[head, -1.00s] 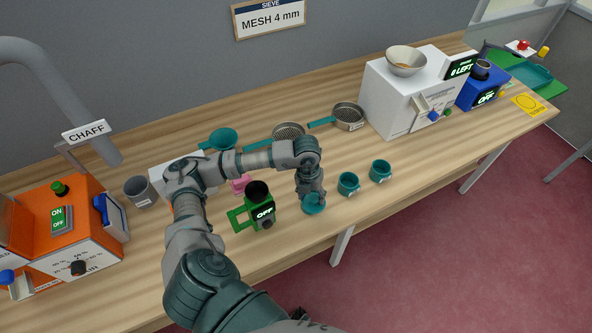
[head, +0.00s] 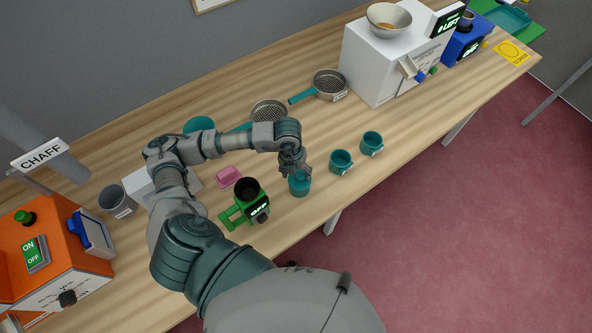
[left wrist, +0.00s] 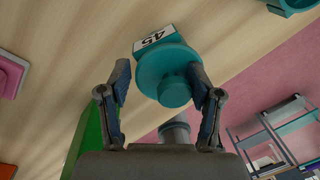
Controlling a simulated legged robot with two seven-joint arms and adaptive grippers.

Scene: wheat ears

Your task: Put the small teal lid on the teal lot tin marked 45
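The small teal lid (left wrist: 166,68), a disc with a round knob, lies over the teal tin marked 45 in the left wrist view. The tin's white label (left wrist: 157,38) shows beyond the lid's rim; most of the tin is hidden under the lid. In the head view the tin (head: 300,187) stands upright near the table's front edge. My left gripper (head: 293,171) is just above it. In the left wrist view the fingers (left wrist: 160,80) are spread on either side of the lid, with the knob between them and not clasped. My right gripper is not in view.
Two more teal tins (head: 341,162) (head: 372,143) stand to the right. A green device marked OFF (head: 247,203) stands close on the left, with a pink tray (head: 229,176) behind it. Sieves (head: 328,85) and a white machine (head: 388,60) are farther back.

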